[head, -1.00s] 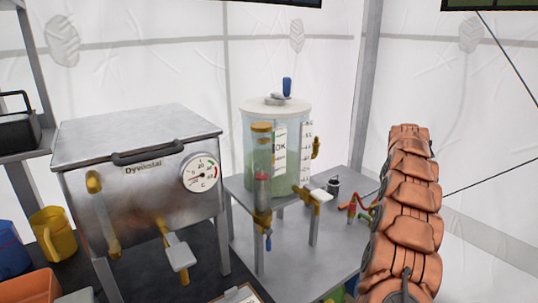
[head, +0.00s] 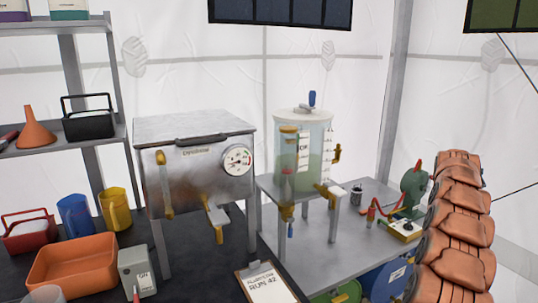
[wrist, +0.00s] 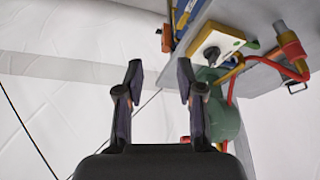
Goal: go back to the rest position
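My gripper (wrist: 160,85) shows in the wrist view with its two dark fingers spread apart and nothing between them. Beyond the fingers is white tent wall, with the grey table edge and a green pump-like device (wrist: 222,118) to the right. In the head view my orange-brown padded arm rises at the right edge, and the gripper itself is out of that view. The green device (head: 413,187) stands on the grey table (head: 345,235) just left of my arm in that view.
A metal box with a dial (head: 195,165) and a clear tank of green liquid (head: 302,150) stand left of my arm. An orange tray (head: 72,268), a clipboard (head: 267,285) and blue drums (head: 385,278) are lower down. A shelf (head: 60,150) stands at the left.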

